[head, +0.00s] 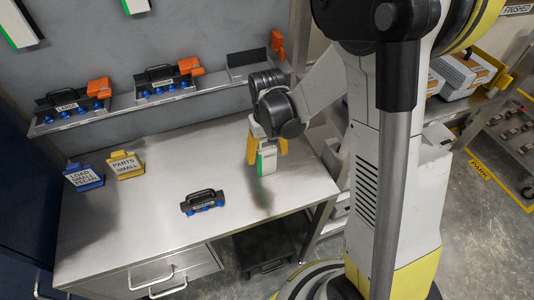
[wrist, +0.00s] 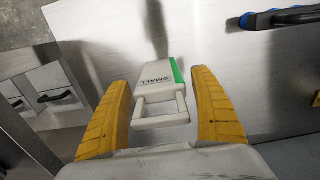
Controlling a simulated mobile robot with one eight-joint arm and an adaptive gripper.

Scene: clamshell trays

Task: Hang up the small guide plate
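The small guide plate (head: 267,160) is white with a green edge and a handle. The fingertips also show in the wrist view (wrist: 162,80). The plate appears to be in the air above the steel bench (head: 150,215), with a dark reflection below it. Two similar white, green-edged plates (head: 16,24) (head: 136,5) are on the wall at the upper left.
A dark handled tool with blue feet (head: 202,203) lies on the bench. A blue sign (head: 83,177) and a yellow sign (head: 125,165) stand at its back left. A wall shelf (head: 125,104) carries similar tools with orange blocks (head: 99,88). The front of the bench is mostly clear.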

